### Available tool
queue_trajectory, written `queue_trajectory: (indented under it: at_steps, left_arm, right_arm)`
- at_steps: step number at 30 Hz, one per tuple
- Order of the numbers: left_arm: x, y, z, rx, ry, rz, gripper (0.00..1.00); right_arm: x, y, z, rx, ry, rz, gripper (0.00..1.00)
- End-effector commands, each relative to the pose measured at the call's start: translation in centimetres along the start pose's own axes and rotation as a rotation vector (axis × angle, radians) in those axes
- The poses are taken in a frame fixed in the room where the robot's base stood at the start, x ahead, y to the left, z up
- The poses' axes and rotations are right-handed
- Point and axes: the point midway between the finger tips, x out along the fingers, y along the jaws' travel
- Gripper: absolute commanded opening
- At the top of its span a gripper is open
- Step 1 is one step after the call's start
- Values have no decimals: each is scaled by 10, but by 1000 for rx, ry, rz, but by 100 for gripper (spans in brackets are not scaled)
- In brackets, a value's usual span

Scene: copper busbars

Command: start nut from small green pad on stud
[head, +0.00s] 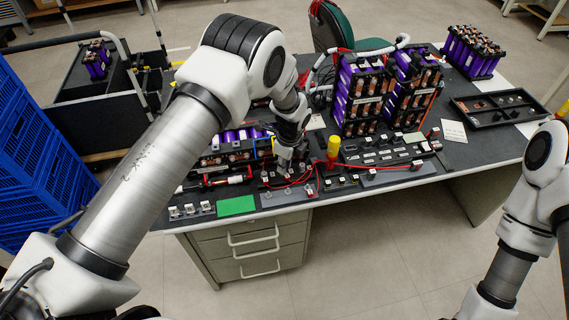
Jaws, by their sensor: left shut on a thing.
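The small green pad (236,206) lies near the front edge of the dark table, and I see no nut on it. My left gripper (284,166) points down over the black block with copper parts and red wires (290,182), to the right of and behind the pad. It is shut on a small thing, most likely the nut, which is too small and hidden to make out. The stud under the fingertips cannot be told apart in this view. My right arm is at the right edge, and its gripper is out of view.
Purple battery modules (362,95) stand at the back, and another lies behind my left gripper. A yellow-handled tool (333,147) stands upright just right of the gripper. Small white-topped parts (190,210) sit left of the pad. A black tray (500,106) is at the right.

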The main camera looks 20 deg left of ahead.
Motion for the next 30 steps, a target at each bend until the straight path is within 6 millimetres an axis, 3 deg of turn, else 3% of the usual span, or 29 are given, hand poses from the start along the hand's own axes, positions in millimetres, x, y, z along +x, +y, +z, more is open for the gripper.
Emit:
queue_trajectory:
  at_steps: [14, 15, 16, 17, 25, 30]
  left_arm:
    - [-4, 2, 1, 460, 3, -56, 0]
    - [2, 2, 1, 454, 2, -56, 31]
    - [2, 2, 1, 452, 2, -56, 42]
    - [2, 2, 1, 452, 2, -56, 46]
    - [1, 2, 1, 449, 2, -55, 46]
    - [-15, 1, 3, 448, 2, -55, 46]
  right_arm:
    - [-54, 0, 0, 0, 0, 0, 40]
    - [-47, 0, 0, 0, 1, 0, 40]
    - [-46, 0, 0, 0, 1, 0, 40]
    - [-46, 0, 0, 0, 0, 0, 40]
    - [-46, 0, 0, 0, 0, 0, 40]
    - [-61, 0, 0, 0, 0, 0, 40]
